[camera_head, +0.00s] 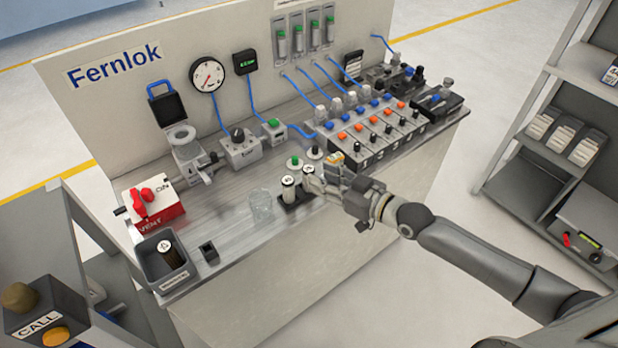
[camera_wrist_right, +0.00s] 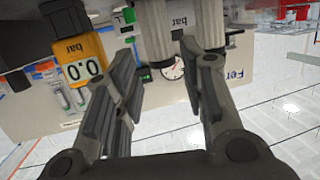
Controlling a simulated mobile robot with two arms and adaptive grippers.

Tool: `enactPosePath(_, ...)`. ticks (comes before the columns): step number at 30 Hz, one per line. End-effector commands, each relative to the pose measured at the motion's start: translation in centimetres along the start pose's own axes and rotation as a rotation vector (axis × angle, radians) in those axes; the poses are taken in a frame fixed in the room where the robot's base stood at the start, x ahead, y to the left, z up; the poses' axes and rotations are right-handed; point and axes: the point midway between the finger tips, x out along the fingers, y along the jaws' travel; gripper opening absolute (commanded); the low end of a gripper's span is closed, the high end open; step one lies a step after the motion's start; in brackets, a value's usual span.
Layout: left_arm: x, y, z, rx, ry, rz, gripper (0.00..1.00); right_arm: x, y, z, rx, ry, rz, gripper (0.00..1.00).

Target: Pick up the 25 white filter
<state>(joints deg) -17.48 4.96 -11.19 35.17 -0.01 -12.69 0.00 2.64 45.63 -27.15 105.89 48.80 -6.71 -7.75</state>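Two white cylindrical filters with dark caps, a left one (camera_head: 288,189) and a right one (camera_head: 309,172), stand upright in a dark holder (camera_head: 294,203) near the bench's front edge. Their numbers are too small to read, so I cannot tell which is the 25. My right gripper (camera_head: 318,179) is beside the right filter, reaching in from the right. In the right wrist view, my right gripper (camera_wrist_right: 160,72) has its fingers apart. Pale cylinders (camera_wrist_right: 152,35) show beyond the fingertips, with nothing clearly clamped. My left gripper is not in view.
A yellow gauge (camera_wrist_right: 76,64) reading 0.0 is close to the right gripper's fingers. A clear beaker (camera_head: 261,205) stands left of the filters. A grey bin (camera_head: 165,266) holding a dark cylinder is at the bench's left end. A valve block (camera_head: 372,140) is behind the gripper.

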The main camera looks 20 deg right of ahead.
Motion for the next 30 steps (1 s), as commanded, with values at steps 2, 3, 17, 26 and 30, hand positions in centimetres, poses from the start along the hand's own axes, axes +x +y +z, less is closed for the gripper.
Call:
enactPosePath(2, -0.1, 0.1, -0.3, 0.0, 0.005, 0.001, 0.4, 0.3, 0.0, 0.0, 0.0, 0.0, 0.0, 0.38)
enactPosePath(3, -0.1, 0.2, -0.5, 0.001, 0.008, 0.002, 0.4, 0.5, 0.0, -0.1, 0.0, 0.0, 0.0, 0.38)
enactPosePath(17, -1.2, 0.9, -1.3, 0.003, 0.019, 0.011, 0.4, 5.2, 0.0, -0.2, 0.0, -0.001, 0.0, 0.38)
enactPosePath(26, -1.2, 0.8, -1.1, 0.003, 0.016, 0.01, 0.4, 5.5, 0.0, -0.1, 0.0, -0.001, 0.0, 0.35)
enactPosePath(30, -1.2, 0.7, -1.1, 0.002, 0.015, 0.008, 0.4, 5.5, 0.0, -0.1, 0.0, -0.001, 0.0, 0.17)
